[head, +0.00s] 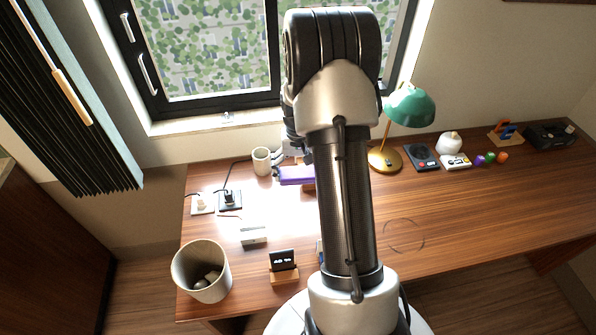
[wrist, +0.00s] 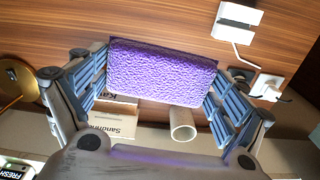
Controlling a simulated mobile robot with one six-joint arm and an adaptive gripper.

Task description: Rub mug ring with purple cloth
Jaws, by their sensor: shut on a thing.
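The purple cloth (wrist: 160,70) is a thick textured block in the wrist view. My gripper (wrist: 161,72) is shut on it, with one ribbed finger at each end. In the head view the purple cloth (head: 296,175) is held at the back of the desk, left of my arm and right of a pale mug (head: 261,161); my arm hides part of the gripper. The mug ring (head: 404,235) is a faint dark circle on the wooden desk, right of my arm and well apart from the cloth. The ring does not show in the wrist view.
A green lamp (head: 410,105) with a brass base stands behind the ring; gadgets and small coloured objects line the back right. A bin (head: 202,271), a small stand (head: 284,266) and a white box (head: 253,237) are at left. The desk around the ring is clear.

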